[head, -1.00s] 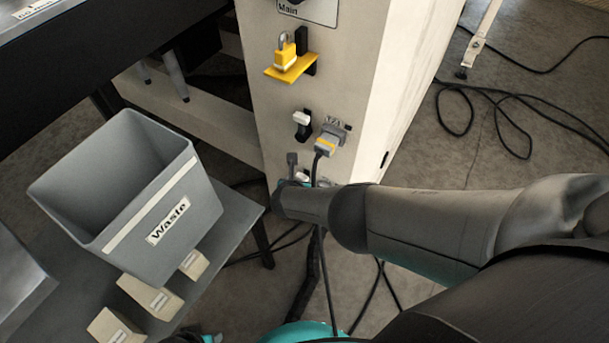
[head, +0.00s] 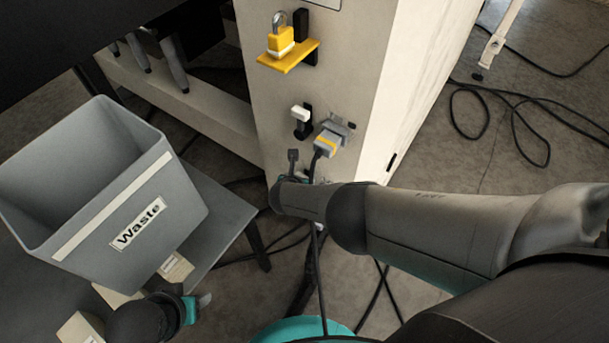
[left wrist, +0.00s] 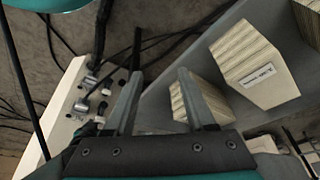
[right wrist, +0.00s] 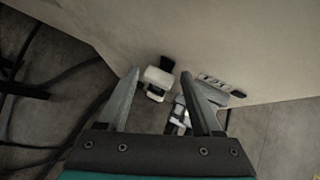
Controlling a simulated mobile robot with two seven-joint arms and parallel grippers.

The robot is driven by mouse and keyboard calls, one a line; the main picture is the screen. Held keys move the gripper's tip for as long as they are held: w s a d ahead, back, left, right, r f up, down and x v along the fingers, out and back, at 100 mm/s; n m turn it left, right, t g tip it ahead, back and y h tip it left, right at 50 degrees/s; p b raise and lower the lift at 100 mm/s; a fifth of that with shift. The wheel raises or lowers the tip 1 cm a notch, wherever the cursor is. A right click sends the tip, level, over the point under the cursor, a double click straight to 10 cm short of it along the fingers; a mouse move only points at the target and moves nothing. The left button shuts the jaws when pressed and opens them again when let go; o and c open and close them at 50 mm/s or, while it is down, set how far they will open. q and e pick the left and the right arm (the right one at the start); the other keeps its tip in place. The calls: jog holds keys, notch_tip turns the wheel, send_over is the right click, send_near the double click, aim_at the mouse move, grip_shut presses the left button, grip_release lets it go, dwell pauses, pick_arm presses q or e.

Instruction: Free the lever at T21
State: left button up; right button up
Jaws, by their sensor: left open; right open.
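On the pale cabinet front (head: 275,85), a white-tipped lever (head: 301,115) on a black mount sits left of a grey plug with a yellow band (head: 325,142). The plug is seated in a grey socket. In the right wrist view a white lever (right wrist: 158,78) shows between the fingertips, with a partly hidden grey connector (right wrist: 180,115) and a label plate (right wrist: 221,87) to its right. I cannot tell contact. My right gripper (right wrist: 161,74) is open; in the head view my arm mostly hides it, low by the cabinet. My left gripper (left wrist: 160,74) is open and empty near the side table.
A yellow padlock (head: 280,42) stands on a yellow bracket (head: 290,57) above the lever. A grey Waste bin (head: 110,205) stands on the side table (head: 225,215), with labelled blocks (head: 175,267) in front. A cable hangs from the plug. Loose black cables (head: 510,95) lie on the floor right.

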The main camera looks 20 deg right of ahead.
jog(key=shift+w+d+f, duration=0.15)
jog(key=shift+w+f, duration=0.1)
jog(key=shift+c, duration=0.3)
grip_shut()
dwell(0.4)
